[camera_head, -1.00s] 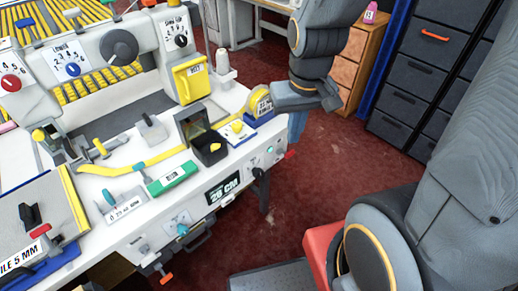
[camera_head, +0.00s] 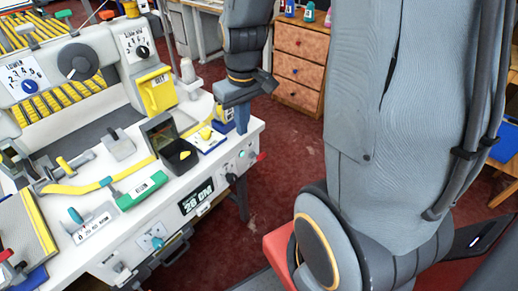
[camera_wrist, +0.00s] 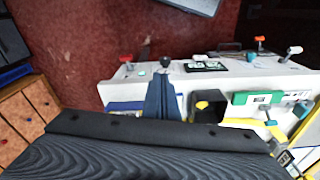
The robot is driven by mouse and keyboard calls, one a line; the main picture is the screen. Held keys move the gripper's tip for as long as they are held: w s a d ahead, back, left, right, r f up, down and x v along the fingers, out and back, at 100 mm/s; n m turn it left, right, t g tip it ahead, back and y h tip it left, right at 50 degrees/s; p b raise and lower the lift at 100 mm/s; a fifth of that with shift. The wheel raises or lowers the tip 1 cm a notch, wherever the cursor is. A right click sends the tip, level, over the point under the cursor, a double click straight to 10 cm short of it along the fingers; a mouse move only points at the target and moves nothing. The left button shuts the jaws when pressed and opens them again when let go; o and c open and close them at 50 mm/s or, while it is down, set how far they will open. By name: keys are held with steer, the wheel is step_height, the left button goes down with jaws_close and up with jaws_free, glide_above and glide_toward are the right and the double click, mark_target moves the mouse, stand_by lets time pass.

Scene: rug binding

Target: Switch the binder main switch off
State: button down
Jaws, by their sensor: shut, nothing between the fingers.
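The front panel of the white binder bench (camera_head: 215,178) carries several controls near its right end. A green round button (camera_head: 242,154), a red-tipped lever (camera_head: 260,156) and a black handle (camera_head: 231,178) sit there. I cannot read which is the main switch. In the wrist view, the red knob (camera_wrist: 127,58), green button (camera_wrist: 141,73) and black knob (camera_wrist: 166,63) line the bench edge. My gripper (camera_head: 242,128) is over the bench's right end, blue fingers pointing down, shut and empty. In the wrist view its fingers (camera_wrist: 162,92) end just short of the black knob, with no clear contact.
A black open box (camera_head: 178,154), a green RUN label block (camera_head: 140,190) and a yellow tape run lie on the bench top. A teal knob (camera_head: 156,243) sits on the front panel's left part. A wooden drawer unit (camera_head: 299,65) stands behind. Red floor is clear right of the bench.

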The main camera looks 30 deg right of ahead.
steer(key=w+d+f+n+b, duration=0.2)
steer(key=w+d+f, duration=0.4)
steer(key=w+d, duration=0.3)
steer(key=shift+d+f+n, duration=0.3)
steer(key=shift+d+f, duration=0.05)
steer(key=shift+d, duration=0.15)
steer(key=shift+f, duration=0.15)
steer(key=p, duration=0.2)
glide_above(261, 154)
steer(key=w, duration=0.2)
steer(key=f, duration=0.6)
steer(key=a+f, duration=0.1)
steer(key=f, duration=0.2)
steer(key=shift+s+f, duration=0.15)
steer(key=shift+f, duration=0.25)
steer(key=shift+s+d+f+p, duration=0.15)
steer(key=shift+s+f, duration=0.15)
steer(key=shift+f, duration=0.25)
steer(key=shift+s+d+f+p, duration=0.15)
steer(key=shift+s+f, duration=0.15)
steer(key=shift+f, duration=0.3)
steer(key=shift+s+d+f+p, duration=0.15)
steer(key=shift+s+f, duration=0.15)
steer(key=shift+f, duration=0.25)
steer(key=shift+a, duration=0.2)
steer(key=shift+d, duration=0.15)
steer(key=shift+s+d+f, duration=0.1)
steer(key=shift+s+f, duration=0.05)
steer(key=shift+s, duration=0.05)
